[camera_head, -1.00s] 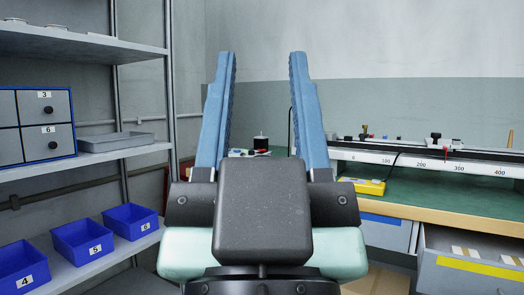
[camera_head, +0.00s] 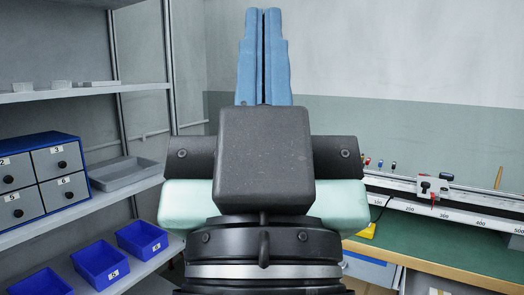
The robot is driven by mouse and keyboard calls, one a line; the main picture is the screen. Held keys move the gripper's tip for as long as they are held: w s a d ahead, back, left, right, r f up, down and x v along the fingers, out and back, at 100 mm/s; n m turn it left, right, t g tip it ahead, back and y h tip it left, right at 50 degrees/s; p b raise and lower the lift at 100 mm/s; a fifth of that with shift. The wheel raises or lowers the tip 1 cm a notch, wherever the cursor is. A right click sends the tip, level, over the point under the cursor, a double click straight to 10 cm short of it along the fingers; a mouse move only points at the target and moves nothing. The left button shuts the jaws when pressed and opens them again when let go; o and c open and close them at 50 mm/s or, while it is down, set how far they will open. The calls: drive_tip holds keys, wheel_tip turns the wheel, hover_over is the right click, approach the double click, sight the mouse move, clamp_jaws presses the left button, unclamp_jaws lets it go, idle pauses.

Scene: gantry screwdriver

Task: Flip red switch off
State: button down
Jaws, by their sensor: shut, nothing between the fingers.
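My gripper (camera_head: 263,14) points up in the middle of the picture, its two blue fingers together and empty. A gantry rail (camera_head: 450,214) with a number scale lies on the green workbench at the right. A small white and black carriage (camera_head: 433,185) with red parts sits on the rail. I cannot tell whether one of these red parts is the red switch, or how a switch is set. My gripper is left of the carriage and well apart from it in the picture. My gripper's body hides part of the back wall and the bench's left end.
A grey shelf rack (camera_head: 85,95) at the left holds a numbered drawer cabinet (camera_head: 38,178), a grey tray (camera_head: 124,173) and blue bins (camera_head: 100,265). The green bench top (camera_head: 440,250) has free room in front of the rail. A yellow object (camera_head: 366,231) shows partly at its left.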

wheel_tip(320, 180, up, 28)
drive_tip(key=p, duration=2.5)
drive_tip(key=shift+r+p, duration=0.2)
drive_tip(key=shift+p, duration=0.2)
